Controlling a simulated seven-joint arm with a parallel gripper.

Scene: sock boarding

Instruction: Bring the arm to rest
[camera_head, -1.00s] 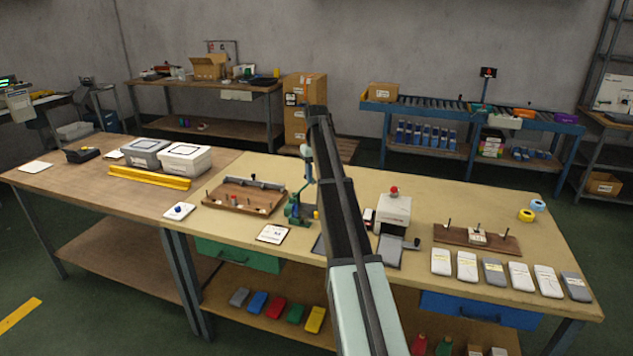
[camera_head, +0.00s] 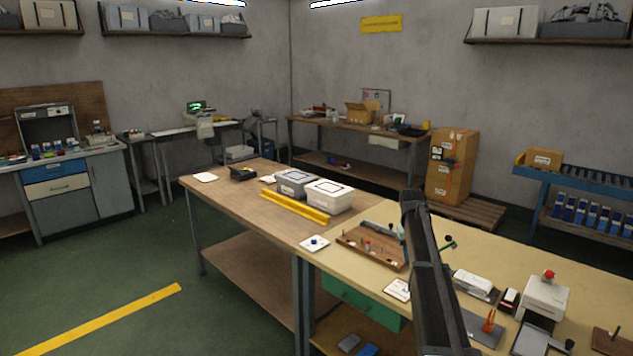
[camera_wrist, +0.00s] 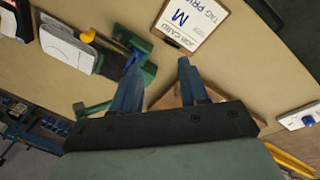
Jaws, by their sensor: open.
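My gripper (camera_wrist: 160,62) shows in the wrist view with two blue fingers apart and nothing between them. It hangs above the tan bench top (camera_wrist: 235,60). A job card on a clipboard (camera_wrist: 185,22) lies beyond the fingertips, and a green metal fixture (camera_wrist: 148,72) stands beside the left finger. A wooden board (camera_wrist: 213,92) is partly hidden behind the right finger. In the head view my dark arm (camera_head: 425,250) reaches up over the bench. The gripper cannot be made out there.
The bench holds a pegged board (camera_head: 370,250), a card (camera_head: 398,289) and a white device with a red button (camera_head: 545,297). On the left are a grey bin (camera_head: 294,183), a white bin (camera_head: 328,196) and a yellow bar (camera_head: 295,208). The floor at left is clear.

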